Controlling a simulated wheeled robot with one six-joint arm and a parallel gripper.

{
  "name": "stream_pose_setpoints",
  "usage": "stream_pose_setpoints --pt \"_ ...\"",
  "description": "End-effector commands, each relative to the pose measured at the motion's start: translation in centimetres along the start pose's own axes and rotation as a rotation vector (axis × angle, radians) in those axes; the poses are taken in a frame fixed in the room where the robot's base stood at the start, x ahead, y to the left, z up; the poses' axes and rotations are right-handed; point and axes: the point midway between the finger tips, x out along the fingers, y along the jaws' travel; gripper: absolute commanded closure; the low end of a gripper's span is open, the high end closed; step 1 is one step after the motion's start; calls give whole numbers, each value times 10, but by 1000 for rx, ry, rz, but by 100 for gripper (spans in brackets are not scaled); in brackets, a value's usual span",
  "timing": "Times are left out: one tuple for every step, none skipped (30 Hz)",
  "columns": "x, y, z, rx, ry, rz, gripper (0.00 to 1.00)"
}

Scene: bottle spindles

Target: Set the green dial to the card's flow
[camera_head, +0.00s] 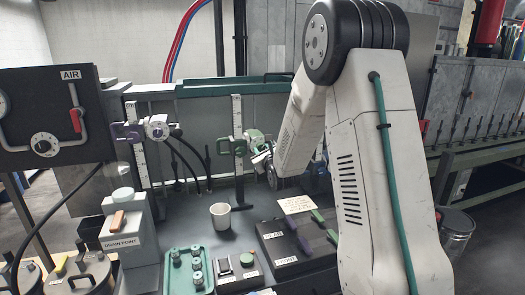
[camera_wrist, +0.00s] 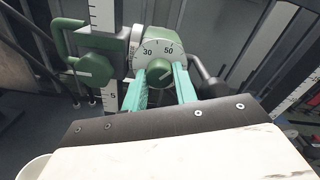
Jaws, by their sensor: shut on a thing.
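The green dial knob (camera_wrist: 159,76) sits in front of a white scale plate (camera_wrist: 157,48), on which 30 and 50 can be read. A pale line on the knob runs slantwise, but its exact reading is unclear. My gripper (camera_wrist: 161,70) has its two teal fingers on either side of the knob, shut on it. In the head view the green dial's fixture (camera_head: 254,138) is on the right post, and my gripper (camera_head: 263,157) reaches it from the right. A white card (camera_head: 296,204) lies at the back of the dark box; its writing is too small to read.
A green clamp with its own knob (camera_wrist: 94,69) is just left of the dial. A purple fixture (camera_head: 126,131) is on the left post. A white cup (camera_head: 220,215), a green tray (camera_head: 188,266) and a dark box with green and purple levers (camera_head: 291,241) stand on the bench.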

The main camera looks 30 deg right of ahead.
Motion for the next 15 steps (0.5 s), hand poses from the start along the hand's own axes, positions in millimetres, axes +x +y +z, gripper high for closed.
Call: stream_pose_setpoints --pt "-1 0 -1 16 3 0 95" --pt "-1 0 -1 27 3 0 95" --pt "-1 0 -1 38 3 0 95" --pt "-1 0 -1 45 3 0 95" --pt "-1 0 -1 52 3 0 95" --pt "-1 0 -1 59 3 0 95" --pt "-1 0 -1 63 3 0 95" --pt "-1 0 -1 67 3 0 95" --pt "-1 0 -1 70 3 0 95" --pt "-1 0 -1 72 3 0 95" --pt "-1 0 -1 74 3 0 95" --pt "-1 0 -1 75 3 0 95" --pt "0 0 -1 76 2 0 95" --pt "0 0 -1 76 2 0 95" --pt "-1 0 -1 76 2 0 95"
